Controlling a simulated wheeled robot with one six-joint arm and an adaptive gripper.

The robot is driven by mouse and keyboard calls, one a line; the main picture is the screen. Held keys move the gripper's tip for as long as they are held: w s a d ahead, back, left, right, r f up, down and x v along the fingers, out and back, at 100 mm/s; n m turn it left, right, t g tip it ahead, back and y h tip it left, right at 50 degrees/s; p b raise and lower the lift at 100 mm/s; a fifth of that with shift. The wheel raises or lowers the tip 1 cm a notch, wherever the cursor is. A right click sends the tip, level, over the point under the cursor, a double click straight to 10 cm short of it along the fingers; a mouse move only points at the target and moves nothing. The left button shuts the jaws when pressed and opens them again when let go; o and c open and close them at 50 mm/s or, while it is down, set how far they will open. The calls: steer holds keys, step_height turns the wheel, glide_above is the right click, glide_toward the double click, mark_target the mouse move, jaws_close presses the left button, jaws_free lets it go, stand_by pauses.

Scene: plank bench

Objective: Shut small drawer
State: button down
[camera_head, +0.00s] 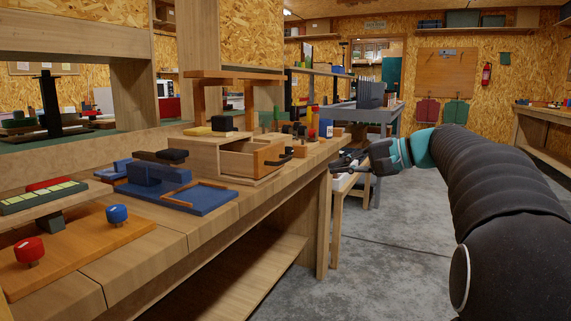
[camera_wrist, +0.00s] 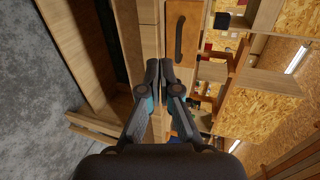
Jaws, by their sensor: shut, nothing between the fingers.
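The small drawer (camera_head: 241,162) is in a light wooden cabinet (camera_head: 204,155) on the plank bench, and it stands pulled out. Its orange-brown front (camera_head: 268,158) has a dark handle (camera_head: 279,157). In the wrist view the drawer front (camera_wrist: 176,60) shows beyond the fingers, with the dark handle (camera_wrist: 180,38) upright in the picture. My gripper (camera_head: 340,169) is shut and empty, off the bench's right end and to the right of the drawer, apart from it. Its closed fingertips (camera_wrist: 159,66) also show in the wrist view.
A blue board with blocks (camera_head: 205,200) lies left of the drawer. A base with red and blue knobs (camera_head: 75,245) is at the near left. Small bottles and blocks (camera_head: 313,122) stand behind the drawer. Open floor (camera_head: 400,225) lies right of the bench.

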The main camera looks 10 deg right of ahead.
steer(key=w+d+r+y, duration=0.1)
steer(key=w+d+r, duration=0.1)
steer(key=d, duration=0.1)
glide_toward(287, 160)
steer(key=shift+t, duration=0.4)
steer(key=x, duration=0.7)
steer(key=shift+s+a+f, duration=0.2)
steer(key=shift+s+f, duration=0.1)
